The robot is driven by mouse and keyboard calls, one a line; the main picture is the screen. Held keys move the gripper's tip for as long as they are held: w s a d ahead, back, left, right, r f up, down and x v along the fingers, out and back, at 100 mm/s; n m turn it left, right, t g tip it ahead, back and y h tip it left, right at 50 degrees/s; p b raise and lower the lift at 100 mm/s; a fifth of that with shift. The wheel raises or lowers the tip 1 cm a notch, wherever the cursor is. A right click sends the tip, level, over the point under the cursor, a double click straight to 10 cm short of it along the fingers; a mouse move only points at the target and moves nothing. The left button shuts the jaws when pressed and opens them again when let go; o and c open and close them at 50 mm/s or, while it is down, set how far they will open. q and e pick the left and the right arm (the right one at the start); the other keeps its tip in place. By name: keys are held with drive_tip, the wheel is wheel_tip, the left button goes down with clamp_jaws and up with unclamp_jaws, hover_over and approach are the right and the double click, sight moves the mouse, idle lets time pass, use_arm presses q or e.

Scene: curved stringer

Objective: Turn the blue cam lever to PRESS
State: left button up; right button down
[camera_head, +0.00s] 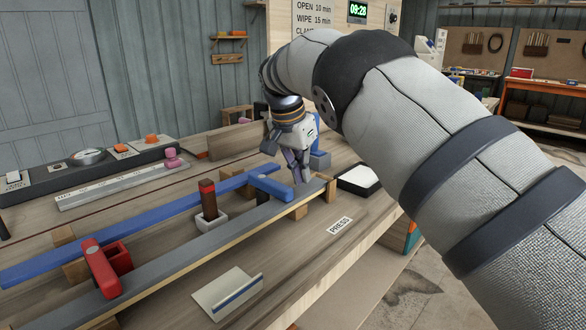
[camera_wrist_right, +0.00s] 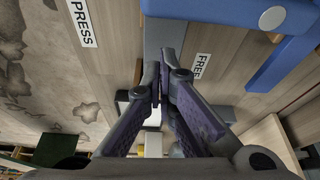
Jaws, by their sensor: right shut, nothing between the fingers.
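The blue cam lever (camera_head: 272,185) sits across the grey bar (camera_head: 170,252) near its far end. In the right wrist view, a blue part with a round pale pin, apparently the lever (camera_wrist_right: 240,14), fills the top right. The PRESS label (camera_head: 340,225) lies on the bench on the near right side of the bar; it also shows in the wrist view (camera_wrist_right: 82,22). A FREE label (camera_wrist_right: 201,66) lies on the other side. My right gripper (camera_head: 299,180) is shut and empty, low over the bar just right of the lever; contact is unclear. My left gripper is out of view.
A red lever (camera_head: 101,268) stands on the near end of the bar. A long blue strip (camera_head: 130,226) runs alongside. A red-topped brown post (camera_head: 208,198) stands between them. A white-topped tray (camera_head: 360,178) and a folded card (camera_head: 228,292) lie on the near right side.

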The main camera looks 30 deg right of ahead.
drive_tip(key=r, duration=0.1)
drive_tip(key=w+r, duration=0.1)
drive_tip(key=shift+w+d+r+b, duration=0.15)
drive_tip(key=shift+w+r+b, duration=0.15)
drive_tip(key=shift+r, duration=0.05)
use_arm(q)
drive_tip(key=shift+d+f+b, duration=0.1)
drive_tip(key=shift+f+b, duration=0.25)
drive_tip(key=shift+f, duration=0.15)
use_arm(e)
drive_tip(key=s+v, duration=0.1)
drive_tip(key=v, duration=0.6)
drive_tip(key=shift+r, duration=0.1)
